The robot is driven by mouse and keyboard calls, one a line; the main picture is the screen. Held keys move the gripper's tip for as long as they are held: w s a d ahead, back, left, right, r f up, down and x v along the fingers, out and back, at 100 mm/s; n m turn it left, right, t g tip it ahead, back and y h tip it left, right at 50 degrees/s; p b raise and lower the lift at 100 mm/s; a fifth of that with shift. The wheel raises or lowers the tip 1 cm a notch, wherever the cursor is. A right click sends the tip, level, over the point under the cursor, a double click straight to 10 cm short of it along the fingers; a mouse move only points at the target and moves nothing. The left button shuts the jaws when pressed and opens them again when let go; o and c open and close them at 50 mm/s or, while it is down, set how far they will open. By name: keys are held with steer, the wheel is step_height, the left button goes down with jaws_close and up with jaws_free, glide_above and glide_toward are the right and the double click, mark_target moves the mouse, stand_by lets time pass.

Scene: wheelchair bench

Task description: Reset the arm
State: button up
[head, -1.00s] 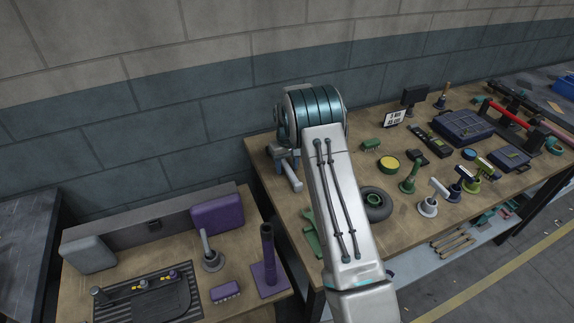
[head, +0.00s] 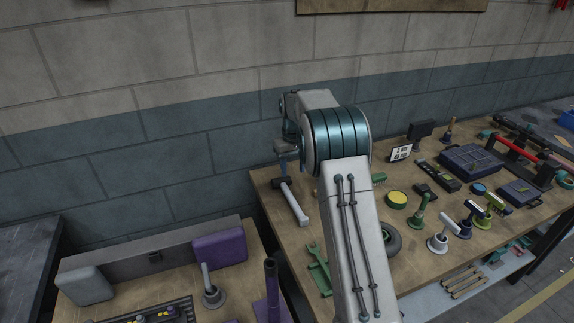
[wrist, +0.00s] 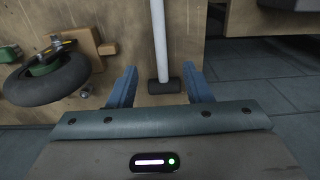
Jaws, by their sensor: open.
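My gripper (head: 283,163) is raised a little above the left back corner of the wooden bench, at the end of my bent arm. In the wrist view its two blue fingers (wrist: 161,72) stand wide apart with nothing between them in grip. A hammer with a pale handle (head: 296,207) and a black head lies on the bench below the gripper. In the wrist view the hammer's black head (wrist: 158,86) shows between the fingers, apart from both. My arm hides part of the bench.
A green wrench (head: 318,268) and a black wheel (head: 391,238) lie near my arm. Brushes, a yellow-topped tin (head: 396,200) and a blue organiser case (head: 470,160) crowd the right. A lower bench at left holds a purple box (head: 219,249). The wall is close behind.

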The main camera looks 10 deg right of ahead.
steer(key=s+r+m+t, duration=0.1)
steer(key=s+r, duration=0.5)
steer(key=s, duration=0.3)
steer(key=s+r+t, duration=0.1)
steer(key=s+r, duration=0.5)
steer(key=s, duration=0.3)
steer(key=s+f+m+t, duration=0.1)
steer(key=s+f, duration=0.1)
steer(key=s, duration=1.9)
steer(key=shift+s+a+f, duration=0.15)
steer(key=shift+s, duration=0.15)
